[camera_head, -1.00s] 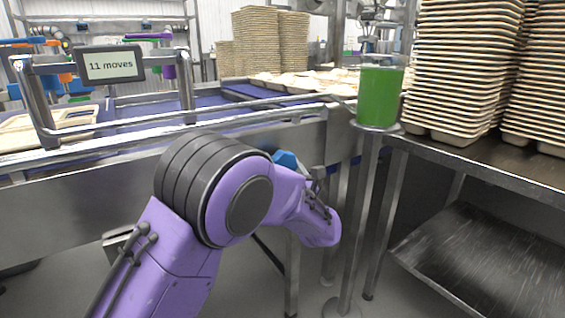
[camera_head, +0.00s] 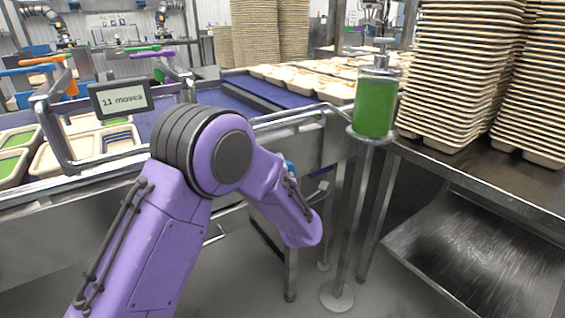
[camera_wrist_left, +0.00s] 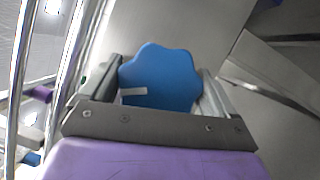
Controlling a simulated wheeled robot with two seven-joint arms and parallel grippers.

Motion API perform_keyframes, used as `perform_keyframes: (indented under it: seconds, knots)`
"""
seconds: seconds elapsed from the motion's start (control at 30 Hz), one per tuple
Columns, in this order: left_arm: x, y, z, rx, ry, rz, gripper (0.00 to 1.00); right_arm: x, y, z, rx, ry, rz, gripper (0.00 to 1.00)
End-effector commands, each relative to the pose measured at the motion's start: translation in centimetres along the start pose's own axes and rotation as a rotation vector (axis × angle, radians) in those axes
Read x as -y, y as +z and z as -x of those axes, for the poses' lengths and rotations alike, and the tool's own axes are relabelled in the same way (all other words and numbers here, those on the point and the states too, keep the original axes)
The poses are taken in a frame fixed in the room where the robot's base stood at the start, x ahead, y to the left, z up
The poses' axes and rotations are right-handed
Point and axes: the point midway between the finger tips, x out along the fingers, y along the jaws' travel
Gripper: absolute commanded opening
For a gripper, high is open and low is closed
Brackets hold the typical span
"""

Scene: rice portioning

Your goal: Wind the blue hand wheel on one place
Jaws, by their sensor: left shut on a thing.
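The blue hand wheel (camera_wrist_left: 160,75) has a lobed rim and fills the middle of the left wrist view, with a pale mark near its lower left edge. The two grey fingers of my left gripper (camera_wrist_left: 162,88) stand on either side of it, shut on it. In the head view only a small blue piece of the wheel (camera_head: 289,166) shows behind my purple left arm, beside the conveyor's metal side. That arm hides the gripper there. My right gripper is in neither view.
A display (camera_head: 122,98) reading "11 moves" sits on the conveyor rail (camera_head: 285,122). A green-filled clear container (camera_head: 375,105) stands on a post to the right. Stacked trays (camera_head: 460,75) stand on a steel table (camera_head: 510,185). Several trays lie on the blue belt (camera_head: 205,108).

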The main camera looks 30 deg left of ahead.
Motion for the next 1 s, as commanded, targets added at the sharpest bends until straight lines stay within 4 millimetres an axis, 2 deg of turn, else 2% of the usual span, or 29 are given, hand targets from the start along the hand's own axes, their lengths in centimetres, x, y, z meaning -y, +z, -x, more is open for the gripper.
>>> perform_keyframes:
  seconds: [0.03, 1.0]
  knots:
    - [-0.6, 0.1, 0.0, -0.001, -0.021, -0.042, 0.59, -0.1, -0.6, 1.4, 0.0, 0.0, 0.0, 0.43]
    - [-0.4, 0.1, 0.0, 0.001, -0.373, -0.892, 0.58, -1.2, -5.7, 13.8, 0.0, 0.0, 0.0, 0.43]
